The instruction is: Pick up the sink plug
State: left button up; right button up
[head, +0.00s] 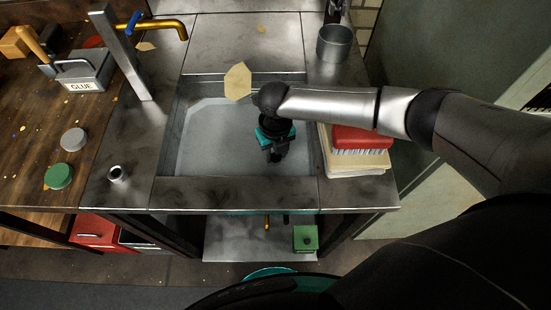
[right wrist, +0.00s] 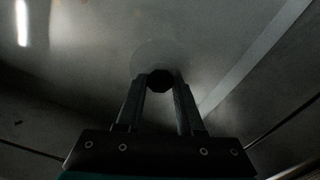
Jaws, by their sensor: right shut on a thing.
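The metal sink (head: 215,150) is a rectangular basin in the steel counter. My right gripper (head: 275,157) reaches down into its right half, with its teal wrist part above it. In the right wrist view, the two fingers of this gripper (right wrist: 160,88) are shut on a small dark, many-sided piece, the sink plug (right wrist: 160,80). A pale round patch (right wrist: 155,52) shows just beyond the plug on the grey basin surface. I cannot tell whether the plug touches the basin floor. In the head view the plug is hard to make out below the gripper. My left gripper is not in view.
A brass faucet (head: 165,27) stands at the back left. A metal cup (head: 334,43) is at the back right. A red brush (head: 362,139) lies on a pale stack beside the basin's right rim. A tan paper scrap (head: 238,81) overlaps the rear rim in view.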

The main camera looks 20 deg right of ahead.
grip_shut()
jog(key=shift+r, duration=0.5)
notch_tip(320, 180, up, 19)
jog(key=p, duration=0.5)
jog(key=b, duration=0.6)
send_over(275, 156)
jog(key=shift+s+f, duration=0.1)
jog(key=shift+f, duration=6.45)
